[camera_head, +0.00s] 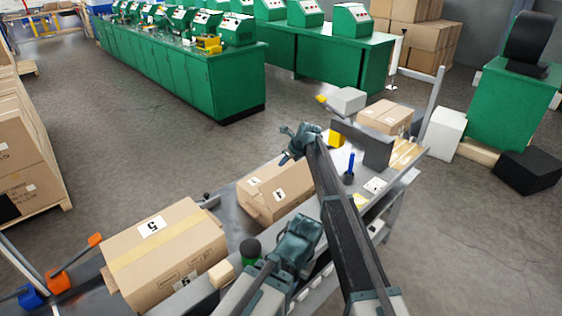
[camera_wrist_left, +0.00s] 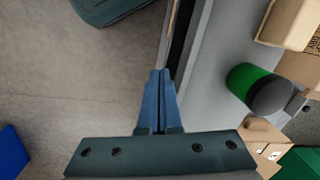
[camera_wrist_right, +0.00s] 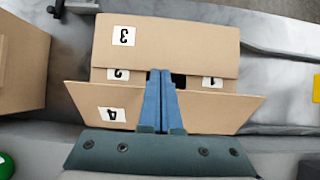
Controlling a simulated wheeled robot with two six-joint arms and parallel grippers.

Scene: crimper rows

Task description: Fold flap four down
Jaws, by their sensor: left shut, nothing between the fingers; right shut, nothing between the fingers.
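The open cardboard box (camera_head: 272,193) stands on the grey bench, partly behind my right arm. In the right wrist view, flap four (camera_wrist_right: 210,112) is a raised panel nearest my gripper. Flap three (camera_wrist_right: 180,45) is across from it. Parts of flaps one (camera_wrist_right: 212,82) and two (camera_wrist_right: 117,75) show between them, with a small dark gap. My right gripper (camera_wrist_right: 160,72) is shut and empty, its fingers overlapping flap four; I cannot tell whether they touch it. My left gripper (camera_wrist_left: 158,72) is shut and empty, beside the bench edge over the floor.
A taped box (camera_head: 165,250) marked 5 stands on the bench at left. A green and black cylinder (camera_head: 250,250) is near my left wrist. A grey upright panel (camera_head: 365,146), a blue-topped tool (camera_head: 350,168) and another carton (camera_head: 384,117) are at the bench's far end.

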